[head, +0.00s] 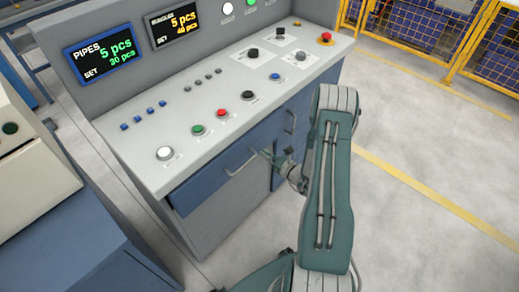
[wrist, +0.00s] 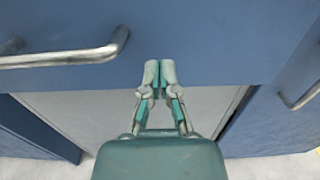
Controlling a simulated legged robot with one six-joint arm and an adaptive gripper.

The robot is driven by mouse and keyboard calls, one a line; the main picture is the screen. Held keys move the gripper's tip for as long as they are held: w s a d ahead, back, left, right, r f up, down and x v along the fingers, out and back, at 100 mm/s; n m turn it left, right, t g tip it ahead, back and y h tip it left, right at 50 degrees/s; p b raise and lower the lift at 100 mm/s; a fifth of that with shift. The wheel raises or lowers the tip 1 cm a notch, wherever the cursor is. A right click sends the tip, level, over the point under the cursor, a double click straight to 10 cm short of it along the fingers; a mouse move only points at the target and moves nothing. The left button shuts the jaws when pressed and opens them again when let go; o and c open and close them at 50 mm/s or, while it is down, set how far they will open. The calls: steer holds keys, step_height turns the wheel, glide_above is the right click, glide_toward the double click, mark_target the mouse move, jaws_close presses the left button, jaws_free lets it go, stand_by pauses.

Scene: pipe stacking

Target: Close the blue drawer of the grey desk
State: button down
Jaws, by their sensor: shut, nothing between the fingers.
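The grey desk (head: 200,232) has a blue drawer (head: 207,185) under its left part, with a silver bar handle (head: 241,162). Whether the drawer stands out from the desk front is hard to tell. In the wrist view the drawer's blue front (wrist: 220,50) fills the top, with its handle (wrist: 70,56) at upper left. My gripper (wrist: 160,68) is shut and empty, its fingertips overlapping the lower part of the drawer front, right of the handle. I cannot tell whether they touch it. In the head view my gripper (head: 268,155) is small, beside the handle's right end.
The desk top carries several buttons and knobs, with two displays (head: 102,56) behind. Another blue front with a handle (head: 291,122) is to the right. A beige and blue machine (head: 30,165) stands at left. Open floor (head: 420,170) lies right, before a yellow fence (head: 410,30).

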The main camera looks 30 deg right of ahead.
mark_target(257, 145)
steer(key=shift+w+d+f, duration=0.1)
steer(key=shift+w, duration=1.35)
steer(key=shift+a, duration=0.25)
steer(key=shift+w+a, duration=0.1)
steer(key=shift+x, duration=2.2)
steer(key=shift+d, duration=0.25)
